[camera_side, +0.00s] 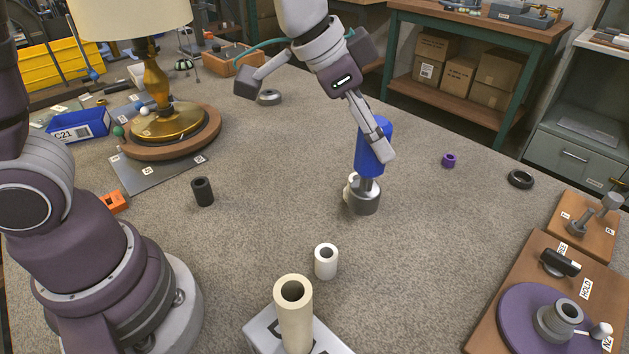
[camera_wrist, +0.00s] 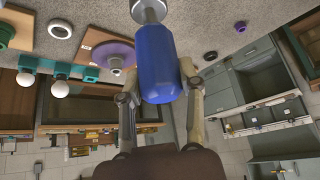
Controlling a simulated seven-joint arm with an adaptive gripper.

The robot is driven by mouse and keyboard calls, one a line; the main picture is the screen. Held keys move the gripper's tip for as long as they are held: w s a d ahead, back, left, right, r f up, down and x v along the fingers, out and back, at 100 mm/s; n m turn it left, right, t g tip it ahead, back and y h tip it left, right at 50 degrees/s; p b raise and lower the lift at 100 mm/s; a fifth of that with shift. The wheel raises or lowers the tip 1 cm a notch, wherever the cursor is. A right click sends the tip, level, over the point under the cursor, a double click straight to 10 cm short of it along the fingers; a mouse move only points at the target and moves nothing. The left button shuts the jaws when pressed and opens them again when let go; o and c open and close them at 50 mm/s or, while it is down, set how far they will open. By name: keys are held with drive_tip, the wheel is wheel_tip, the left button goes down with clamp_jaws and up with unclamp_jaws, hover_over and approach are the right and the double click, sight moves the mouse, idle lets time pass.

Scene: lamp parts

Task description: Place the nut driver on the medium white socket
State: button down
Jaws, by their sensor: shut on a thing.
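My gripper (camera_side: 374,143) is shut on the blue handle of the nut driver (camera_side: 369,160). In the wrist view the gripper (camera_wrist: 158,86) has one finger on each side of the blue handle (camera_wrist: 156,62). The driver is near upright, its metal shaft pointing down to a wide grey metal end (camera_side: 364,198) close to the table. Whether that end touches the table is unclear. A short white socket (camera_side: 326,261) stands upright, open end up, in front and to the left of the driver, apart from it. A taller cream tube (camera_side: 294,312) stands nearer the camera.
A small white part (camera_side: 349,191) shows partly hidden behind the grey end. A black socket (camera_side: 202,192) and lamp base (camera_side: 160,130) stand left. A purple ring (camera_side: 449,160) and black ring (camera_side: 520,179) lie right. A wooden board (camera_side: 520,290) bears a purple disc. Mid-table is mostly clear.

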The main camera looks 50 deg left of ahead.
drive_tip(key=s+a+n+y, duration=0.1)
drive_tip(key=s+a+n, duration=0.2)
drive_tip(key=s+a, duration=0.5)
drive_tip(key=w+f, duration=0.2)
drive_tip(key=w, duration=0.6)
drive_tip(key=w+f, duration=0.2)
drive_tip(key=w, duration=0.7)
drive_tip(key=shift+d+f+t, duration=0.2)
drive_tip(key=shift+f+t, duration=0.2)
drive_tip(key=shift+f, duration=0.1)
drive_tip(key=shift+f, duration=0.25)
drive_tip(key=c, duration=0.7)
unclamp_jaws()
